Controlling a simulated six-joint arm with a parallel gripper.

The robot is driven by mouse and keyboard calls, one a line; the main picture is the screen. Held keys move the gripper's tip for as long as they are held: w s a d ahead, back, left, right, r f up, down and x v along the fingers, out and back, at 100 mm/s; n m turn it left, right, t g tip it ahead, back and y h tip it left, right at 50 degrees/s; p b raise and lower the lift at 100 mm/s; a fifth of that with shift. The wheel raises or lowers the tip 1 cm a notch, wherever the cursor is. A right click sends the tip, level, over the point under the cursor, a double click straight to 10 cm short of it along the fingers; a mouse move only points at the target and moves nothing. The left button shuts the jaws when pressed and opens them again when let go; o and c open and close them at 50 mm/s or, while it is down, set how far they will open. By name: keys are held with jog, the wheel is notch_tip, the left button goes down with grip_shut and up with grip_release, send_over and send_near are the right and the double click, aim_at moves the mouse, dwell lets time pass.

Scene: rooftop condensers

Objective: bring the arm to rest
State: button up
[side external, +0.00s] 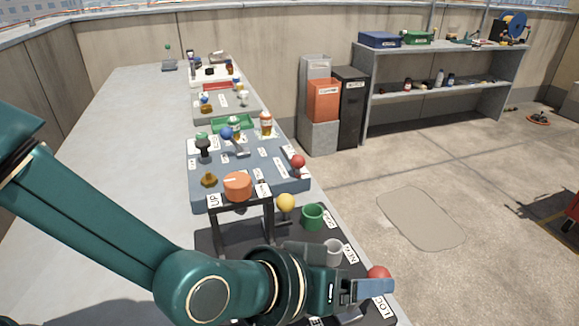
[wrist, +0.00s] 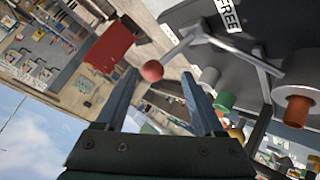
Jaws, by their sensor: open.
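My gripper (side external: 368,290) is low at the right end of the bench, with its fingers pointing right. It is open and holds nothing; in the wrist view the two fingers (wrist: 162,98) stand apart. A red ball knob (side external: 378,272) shows just beyond the fingertips. In the wrist view the red knob (wrist: 152,70) sits on the end of a grey lever (wrist: 183,45) and appears between the fingertips. I cannot tell how far it is from them. My forearm covers part of the near panel.
A blue-grey panel (side external: 250,185) with levers lies behind. The bench's left side (side external: 125,125) is clear.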

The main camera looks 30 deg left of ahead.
jog(key=s+a+r+m+g, duration=0.1)
jog(key=a+r, duration=0.3)
jog(key=a, duration=0.3)
jog(key=s+a+r+g, duration=0.1)
jog(key=a+r, duration=0.4)
jog(key=a, duration=0.2)
jog(key=s+a+f+y, duration=0.1)
jog(key=s+a+y, duration=0.1)
jog(key=s+a, duration=0.3)
jog(key=s+a+f+g+y, duration=0.1)
jog(key=s+a+y, duration=0.2)
jog(key=s+a, duration=0.3)
jog(key=a, duration=0.5)
jog(key=shift+s+y, duration=0.3)
jog(key=shift+a, duration=0.1)
